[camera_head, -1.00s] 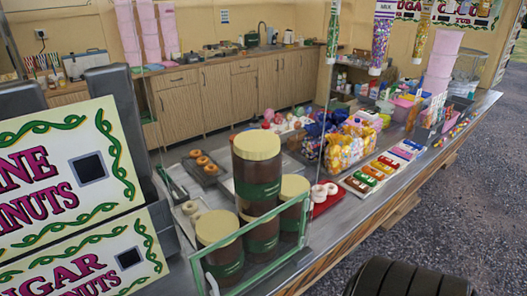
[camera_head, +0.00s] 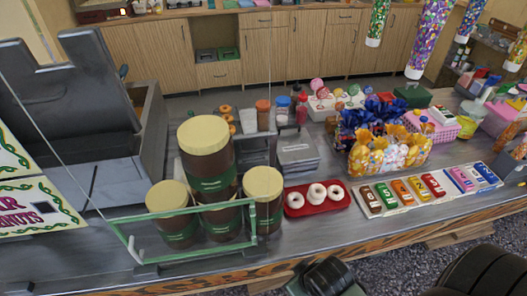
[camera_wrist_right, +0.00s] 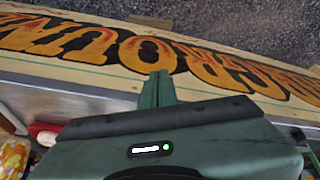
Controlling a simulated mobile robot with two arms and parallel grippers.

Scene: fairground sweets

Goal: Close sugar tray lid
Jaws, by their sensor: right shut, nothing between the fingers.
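I cannot pick out the sugar tray or its lid for certain. A grey, flat-topped box (camera_head: 297,152) stands on the counter behind the red tray in the head view; I cannot tell whether it is the sugar tray. My right gripper (camera_wrist_right: 160,86) is shut and empty in the right wrist view, in front of the painted counter front. In the head view, a dark green part of my right arm (camera_head: 328,278) shows low at the counter's front edge, apart from the grey box. My left gripper is not in view.
Brown jars with cream lids (camera_head: 205,150) stand behind a green-framed glass panel (camera_head: 190,215). A red tray (camera_head: 316,204) holds white rings. Sweet bags (camera_head: 390,150) and coloured boxes (camera_head: 425,190) crowd the right. A large grey machine (camera_head: 105,150) stands left. Bare counter (camera_head: 320,232) runs along the front.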

